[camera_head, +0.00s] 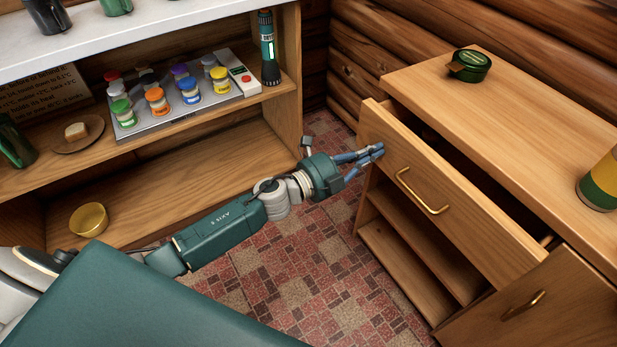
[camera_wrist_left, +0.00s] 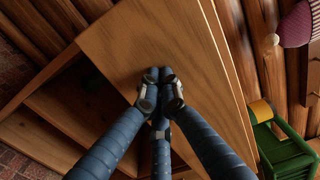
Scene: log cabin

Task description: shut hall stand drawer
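The hall stand (camera_head: 520,100) is a wooden cabinet at the right of the head view. Its drawer (camera_head: 450,205) is pulled out, with a dark gap behind its front panel and a brass handle (camera_head: 422,192). My left gripper (camera_head: 378,150) is at the left part of the drawer front, beside the handle, with its blue fingers together. In the left wrist view the fingertips (camera_wrist_left: 160,75) meet in front of the wooden drawer panel (camera_wrist_left: 150,40); whether they touch it I cannot tell. Nothing shows between them. My right gripper is not in view.
A dark green round tin (camera_head: 469,66) and a yellow-green container (camera_head: 601,182) stand on the hall stand top. A cupboard door with a handle (camera_head: 524,305) is below right. A shelf unit (camera_head: 200,160) with jars stands at left. Patterned floor lies between.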

